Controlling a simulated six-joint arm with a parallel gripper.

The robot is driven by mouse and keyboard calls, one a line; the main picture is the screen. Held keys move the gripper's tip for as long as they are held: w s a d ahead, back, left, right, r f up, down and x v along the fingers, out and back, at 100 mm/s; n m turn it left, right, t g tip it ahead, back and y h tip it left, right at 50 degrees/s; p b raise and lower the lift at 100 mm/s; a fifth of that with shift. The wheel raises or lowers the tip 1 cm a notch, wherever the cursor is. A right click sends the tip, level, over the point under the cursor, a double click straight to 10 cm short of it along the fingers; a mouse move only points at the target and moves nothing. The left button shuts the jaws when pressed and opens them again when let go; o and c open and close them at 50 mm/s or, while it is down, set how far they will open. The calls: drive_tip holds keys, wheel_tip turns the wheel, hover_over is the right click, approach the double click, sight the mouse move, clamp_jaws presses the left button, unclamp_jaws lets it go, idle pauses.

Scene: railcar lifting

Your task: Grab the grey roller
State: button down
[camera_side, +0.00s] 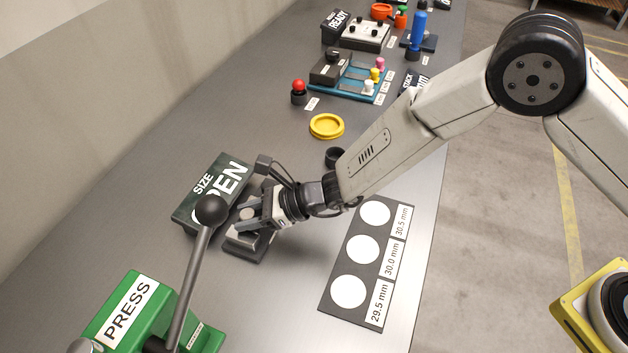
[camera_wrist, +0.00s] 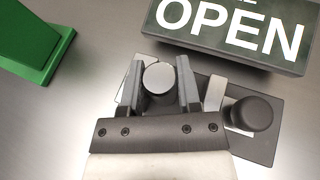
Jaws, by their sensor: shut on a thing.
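The grey roller (camera_wrist: 159,80) shows its round, light grey top between my gripper's fingers in the wrist view. My gripper (camera_wrist: 160,82) is shut on it, with a finger against each side. The roller is at the left part of a dark fixture (camera_wrist: 262,148) that also carries a black knob. In the side view my gripper (camera_side: 247,222) is low over the same fixture (camera_side: 243,247), beside the "SIZE OPEN" sign. The roller is mostly hidden by the fingers there. I cannot tell whether it is still seated in the fixture.
A dark "SIZE OPEN" sign box (camera_side: 190,217) stands close behind the fixture. A green press (camera_side: 120,318) with a black-knobbed lever is in front. A size mat (camera_side: 335,290) with three white circles lies right. A yellow ring (camera_side: 327,136) and several other devices stand farther back.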

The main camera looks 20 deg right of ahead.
sight(247, 213)
drive_tip(key=shift+r, duration=0.1)
drive_tip(key=shift+r, duration=4.95)
